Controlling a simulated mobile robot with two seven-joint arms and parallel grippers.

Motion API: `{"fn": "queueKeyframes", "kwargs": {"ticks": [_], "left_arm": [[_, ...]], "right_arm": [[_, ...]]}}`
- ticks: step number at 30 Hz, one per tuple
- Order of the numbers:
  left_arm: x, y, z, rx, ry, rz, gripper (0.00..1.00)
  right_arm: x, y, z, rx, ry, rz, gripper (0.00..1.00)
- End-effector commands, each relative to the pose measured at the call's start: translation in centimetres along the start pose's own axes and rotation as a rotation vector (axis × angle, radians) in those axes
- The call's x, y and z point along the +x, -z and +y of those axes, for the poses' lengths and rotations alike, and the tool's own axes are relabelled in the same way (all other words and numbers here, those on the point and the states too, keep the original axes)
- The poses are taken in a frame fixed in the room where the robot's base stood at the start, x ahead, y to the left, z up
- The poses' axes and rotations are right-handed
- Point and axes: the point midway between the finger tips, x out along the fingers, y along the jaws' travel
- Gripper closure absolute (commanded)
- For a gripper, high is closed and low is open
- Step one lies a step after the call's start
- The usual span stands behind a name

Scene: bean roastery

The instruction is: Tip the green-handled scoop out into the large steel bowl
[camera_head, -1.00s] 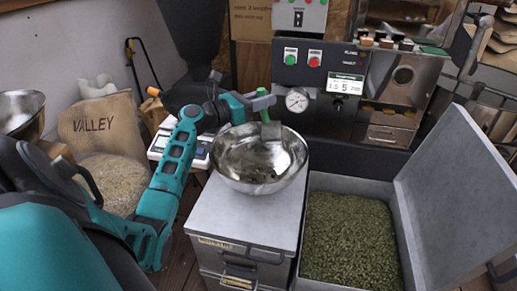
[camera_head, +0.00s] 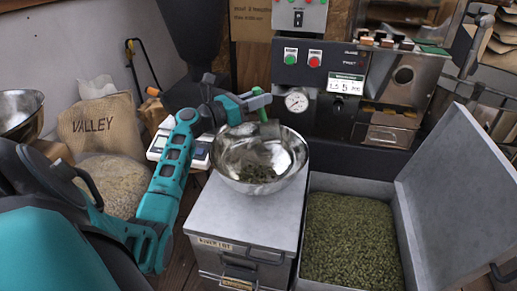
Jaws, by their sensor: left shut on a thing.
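The large steel bowl (camera_head: 240,176) stands on the grey metal cabinet in the middle of the view. My left gripper (camera_head: 250,102) is shut on the green-handled scoop (camera_head: 258,103) at the bowl's far rim. The scoop's grey head (camera_head: 269,129) hangs below the handle, over the far inner side of the bowl. I cannot tell whether anything is left in the scoop. A small heap of dark green beans (camera_head: 258,172) lies in the bottom of the bowl. My right gripper is not in view.
An open grey bin of green beans (camera_head: 350,235) stands right of the cabinet (camera_head: 215,215), its lid (camera_head: 455,200) raised. A control panel with a gauge (camera_head: 297,100) is behind the bowl. A white scale (camera_head: 200,152) and a VALLEY sack (camera_head: 104,125) are to the left.

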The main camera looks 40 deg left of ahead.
Motion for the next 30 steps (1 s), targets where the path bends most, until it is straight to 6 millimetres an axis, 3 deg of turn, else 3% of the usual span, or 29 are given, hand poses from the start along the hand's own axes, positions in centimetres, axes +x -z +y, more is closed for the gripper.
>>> {"fn": "queueKeyframes", "kwargs": {"ticks": [30], "left_arm": [[-1.1,0.0,0.7,-0.053,0.004,-0.082,1.00]], "right_arm": [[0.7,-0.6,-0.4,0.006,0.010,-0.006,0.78]]}}
